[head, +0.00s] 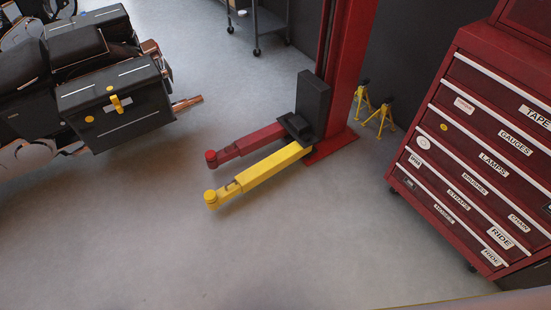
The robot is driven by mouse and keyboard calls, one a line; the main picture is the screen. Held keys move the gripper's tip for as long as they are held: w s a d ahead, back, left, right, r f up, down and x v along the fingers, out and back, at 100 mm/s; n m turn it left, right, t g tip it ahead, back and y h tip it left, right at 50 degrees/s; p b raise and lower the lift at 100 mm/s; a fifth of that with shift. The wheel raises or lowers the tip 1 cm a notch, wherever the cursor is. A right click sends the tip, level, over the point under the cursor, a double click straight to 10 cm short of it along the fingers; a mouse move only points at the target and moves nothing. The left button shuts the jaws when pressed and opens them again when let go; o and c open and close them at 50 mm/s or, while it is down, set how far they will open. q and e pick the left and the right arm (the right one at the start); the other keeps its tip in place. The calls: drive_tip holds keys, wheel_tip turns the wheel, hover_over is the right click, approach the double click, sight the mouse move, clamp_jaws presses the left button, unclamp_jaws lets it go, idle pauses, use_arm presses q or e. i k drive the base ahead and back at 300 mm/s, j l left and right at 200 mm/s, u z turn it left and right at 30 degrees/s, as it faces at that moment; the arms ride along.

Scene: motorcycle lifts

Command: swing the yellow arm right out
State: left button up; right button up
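The yellow arm (262,174) reaches from the foot of the red lift post (346,70) toward the lower left, low over the floor. Its round yellow pad (211,198) is at the free end. A red arm (245,144) lies beside it, a little farther back and close to parallel, with a narrow gap between them. Both arms meet the black carriage (311,104) on the post. Neither of my grippers shows in the head view.
A motorcycle with black cases (115,103) stands at the left. A red tool chest (480,150) stands at the right. Yellow stands (381,117) are behind the post, and a wheeled cart (268,22) is at the back. The grey floor in front of the yellow arm is clear.

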sight(253, 177)
drive_tip(key=i+j+z, duration=0.2)
drive_tip(key=z, duration=0.25)
drive_tip(key=i+j+z, duration=0.15)
drive_tip(key=z, duration=0.3)
drive_tip(key=j, duration=0.1)
